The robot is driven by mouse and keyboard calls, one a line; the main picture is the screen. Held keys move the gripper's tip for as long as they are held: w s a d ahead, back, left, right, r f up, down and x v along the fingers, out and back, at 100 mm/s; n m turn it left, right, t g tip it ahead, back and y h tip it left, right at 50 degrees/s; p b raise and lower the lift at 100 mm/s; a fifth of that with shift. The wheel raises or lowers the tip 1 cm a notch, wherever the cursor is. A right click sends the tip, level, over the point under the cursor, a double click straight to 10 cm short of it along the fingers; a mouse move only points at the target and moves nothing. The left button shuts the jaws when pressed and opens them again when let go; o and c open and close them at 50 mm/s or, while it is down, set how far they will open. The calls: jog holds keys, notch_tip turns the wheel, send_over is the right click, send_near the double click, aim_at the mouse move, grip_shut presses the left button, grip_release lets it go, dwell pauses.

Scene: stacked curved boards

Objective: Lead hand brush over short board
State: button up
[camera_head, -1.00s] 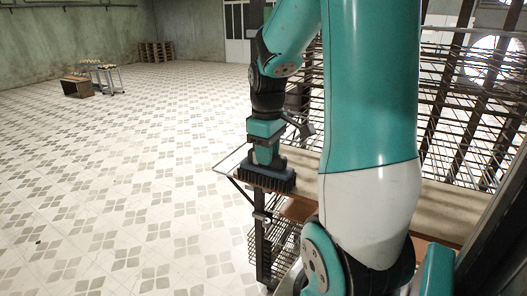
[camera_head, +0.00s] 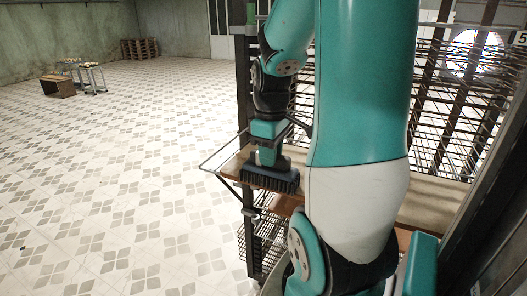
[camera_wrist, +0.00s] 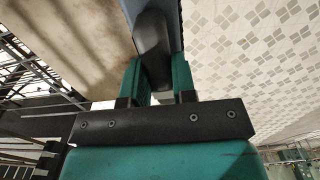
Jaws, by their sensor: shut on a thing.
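The hand brush (camera_head: 270,177) is a dark block with bristles pointing down. My gripper (camera_head: 268,155) is shut on its dark handle, which shows between the teal fingers in the wrist view (camera_wrist: 152,45). A tan board (camera_head: 232,165) lies level under the brush, near its left end, and runs on behind my arm to the right. Its tan surface also fills the upper left of the wrist view (camera_wrist: 70,45). The bristle tips are at or just above the board; I cannot tell whether they touch. My arm hides the board's middle.
A thin metal frame (camera_head: 222,151) juts from the board's left end. A dark upright post (camera_head: 244,80) stands close behind the gripper. Wire racks (camera_head: 450,90) stand beyond the board. A lower brown shelf (camera_head: 288,203) lies beneath. The tiled floor (camera_head: 110,200) at left is open.

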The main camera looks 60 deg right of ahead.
aim_at(287, 158)
jog(key=shift+s+f, duration=0.1)
jog(key=shift+s, duration=0.35)
jog(key=shift+s, duration=0.1)
jog(key=shift+s+d+p, duration=0.2)
jog(key=shift+s+p, duration=0.1)
jog(key=shift+s, duration=1.1)
jog(key=shift+s+d+r+p, duration=0.1)
jog(key=shift+s+d+p, duration=0.1)
jog(key=shift+s, duration=0.5)
jog(key=shift+s+d+r+p, duration=0.1)
jog(key=shift+s+p, duration=0.05)
jog(key=shift+s, duration=0.6)
jog(key=shift+s+d+f, duration=0.15)
jog(key=shift+s, duration=1.3)
